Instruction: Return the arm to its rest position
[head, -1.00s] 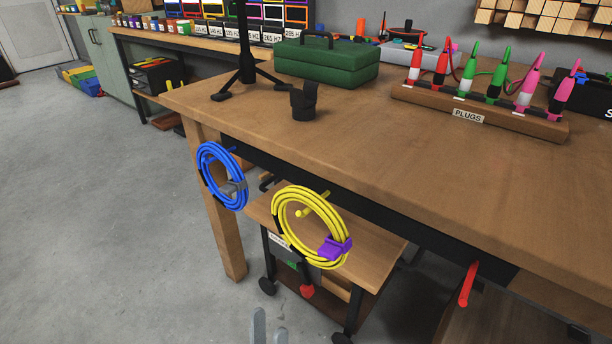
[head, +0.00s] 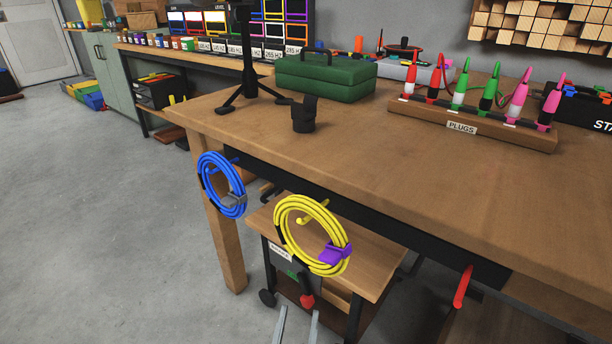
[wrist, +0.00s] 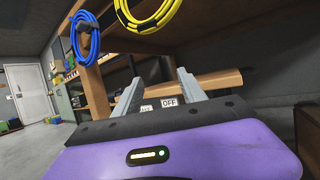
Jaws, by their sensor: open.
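My gripper (head: 296,326) shows only as two grey fingertips at the bottom edge of the head view, low in front of the wooden bench. In the wrist view its two grey fingers (wrist: 160,92) stand apart with nothing between them. The coiled yellow cable (head: 284,241) and coiled blue cable (head: 211,186) hang on pegs at the bench's front, above and beyond my fingers. Both coils also show at the top of the wrist view, the yellow one (wrist: 133,21) and the blue one (wrist: 76,42). My gripper touches neither. Most of my arm is out of view.
The wooden bench (head: 400,190) bears a green toolbox (head: 325,78), a black stand and a plug rack (head: 480,127). A low wheeled cart (head: 368,262) stands under the bench near my fingers. A red peg (head: 463,287) sticks out at right. Open floor (head: 100,240) lies at left.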

